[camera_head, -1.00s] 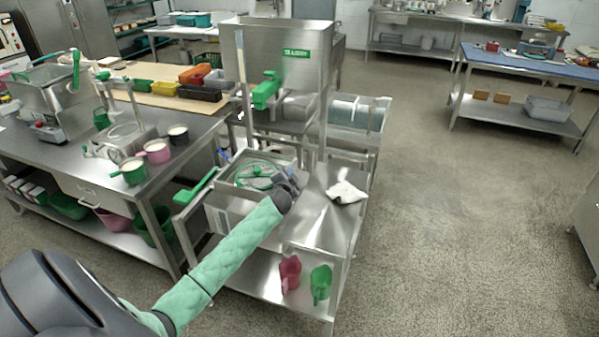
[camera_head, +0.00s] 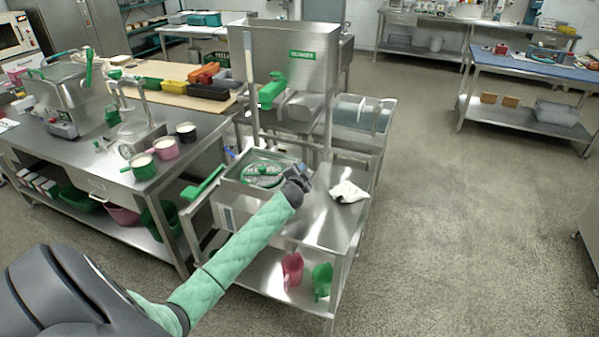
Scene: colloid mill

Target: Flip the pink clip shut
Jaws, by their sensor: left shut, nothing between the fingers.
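I cannot make out a pink clip in the head view; it may be hidden by my gripper or too small to tell. The colloid mill's steel box (camera_head: 228,186), with a green handwheel (camera_head: 262,173) on top, stands on a steel bench. My left arm, in a pale green sleeve, reaches over the front of the box. My left gripper (camera_head: 304,172) is small and dark, shut and empty, at the right edge of the box. I cannot tell whether it touches anything. My right gripper is not in view.
A white cloth (camera_head: 348,191) lies on the bench to the right. Pink (camera_head: 292,270) and green (camera_head: 321,281) scoops are on the lower shelf. The floor at right is clear.

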